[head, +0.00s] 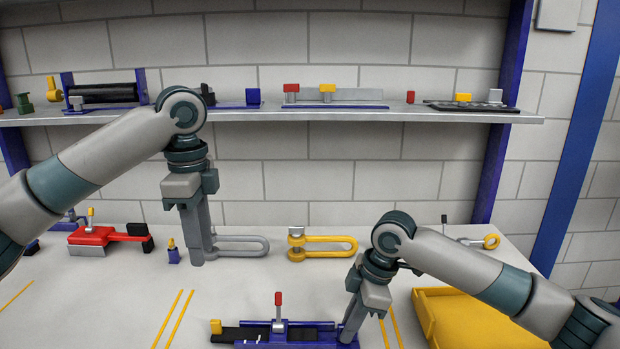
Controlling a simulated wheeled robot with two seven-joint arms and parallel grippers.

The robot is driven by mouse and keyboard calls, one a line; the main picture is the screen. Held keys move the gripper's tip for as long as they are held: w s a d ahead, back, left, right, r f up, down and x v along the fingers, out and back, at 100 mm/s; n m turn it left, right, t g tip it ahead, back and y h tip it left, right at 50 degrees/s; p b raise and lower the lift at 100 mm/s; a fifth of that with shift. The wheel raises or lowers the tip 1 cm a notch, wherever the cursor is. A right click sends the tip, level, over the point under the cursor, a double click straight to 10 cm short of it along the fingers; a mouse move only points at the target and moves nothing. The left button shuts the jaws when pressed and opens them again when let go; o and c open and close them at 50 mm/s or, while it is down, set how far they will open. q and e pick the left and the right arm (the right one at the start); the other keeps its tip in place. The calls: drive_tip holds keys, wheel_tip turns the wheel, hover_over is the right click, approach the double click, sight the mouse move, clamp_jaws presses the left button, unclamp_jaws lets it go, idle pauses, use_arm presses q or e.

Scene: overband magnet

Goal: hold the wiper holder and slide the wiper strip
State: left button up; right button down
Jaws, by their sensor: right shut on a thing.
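The blue wiper holder (300,338) lies at the front middle of the table in the head view, with a red-topped lever (279,305) standing on it. The black wiper strip (250,333) lies along it and sticks out to the left, with a yellow block (216,327) at its left end. My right gripper (347,338) is down at the holder's right end and shut on it; its fingertips partly hide that end. My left gripper (197,260) points down, left of and behind the holder, apart from it; its finger gap cannot be made out.
A grey shackle (245,246) is right beside my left gripper, with a yellow shackle (330,249) farther right. A red clamp-like tool (105,237) stands at left. A yellow tray (465,315) lies under my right forearm. A loaded shelf (400,114) spans the back.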

idle(0.3)
drive_tip(key=c, duration=1.8)
unclamp_jaws()
drive_tip(key=shift+o, duration=0.2)
drive_tip(key=shift+r, duration=0.15)
drive_tip(key=v, duration=1.1)
drive_tip(key=shift+r, duration=0.35)
drive_tip(key=shift+d, duration=0.15)
wheel_tip(320, 180, up, 8)
drive_tip(key=p, duration=0.9)
drive_tip(key=shift+p, duration=0.3)
